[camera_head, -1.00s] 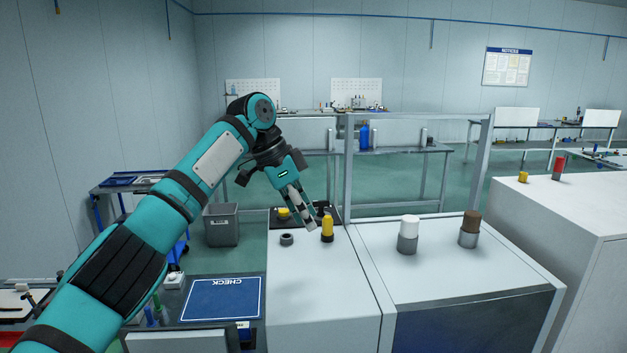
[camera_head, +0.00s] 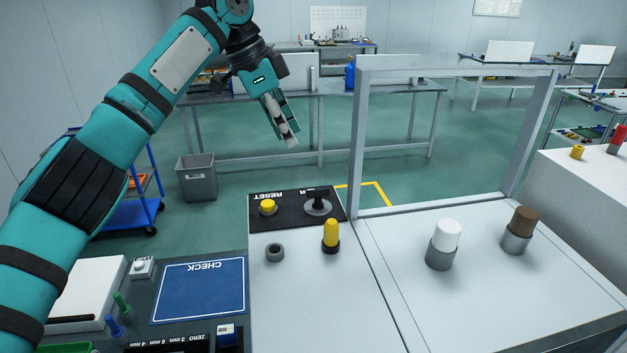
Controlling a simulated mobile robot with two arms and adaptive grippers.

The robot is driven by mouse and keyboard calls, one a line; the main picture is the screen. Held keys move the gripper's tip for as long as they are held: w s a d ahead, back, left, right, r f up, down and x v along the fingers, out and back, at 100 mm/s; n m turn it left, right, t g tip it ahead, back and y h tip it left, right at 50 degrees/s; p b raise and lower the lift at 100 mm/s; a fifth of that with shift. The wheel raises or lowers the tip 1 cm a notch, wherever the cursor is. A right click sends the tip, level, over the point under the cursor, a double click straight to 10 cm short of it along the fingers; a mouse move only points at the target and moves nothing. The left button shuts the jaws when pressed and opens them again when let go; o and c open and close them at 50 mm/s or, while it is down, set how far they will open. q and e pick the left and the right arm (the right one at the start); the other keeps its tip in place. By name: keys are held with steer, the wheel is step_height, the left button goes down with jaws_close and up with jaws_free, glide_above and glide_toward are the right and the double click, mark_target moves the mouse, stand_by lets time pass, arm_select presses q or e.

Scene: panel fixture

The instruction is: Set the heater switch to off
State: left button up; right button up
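My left gripper (camera_head: 288,138) points down in the air, in the picture above the black panel (camera_head: 290,220) and clear of it. Its fingers are seen from the side, and I cannot tell whether they are open. The panel has a yellow button (camera_head: 267,206) beside an upside-down RESET label. A black upright knob (camera_head: 318,204) on a grey round base stands to its right, with a partly hidden label by it. No heater label can be read, so I cannot tell which control is the heater switch. My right gripper is not in view.
A blue CHECK mat (camera_head: 200,289) lies left.

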mark_target(317, 189)
arm_select(q)
steer(key=p+x, duration=0.3)
steer(key=x, duration=0.8)
steer(key=shift+w+d+f, duration=0.15)
steer(key=shift+f, duration=0.2)
steer(key=shift+p+x, duration=0.4)
steer(key=shift+x, duration=0.45)
steer(key=shift+f, duration=0.1)
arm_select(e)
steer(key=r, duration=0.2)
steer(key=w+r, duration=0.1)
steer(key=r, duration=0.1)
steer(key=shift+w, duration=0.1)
arm_select(q)
steer(key=shift+c, duration=0.3)
jaws_close()
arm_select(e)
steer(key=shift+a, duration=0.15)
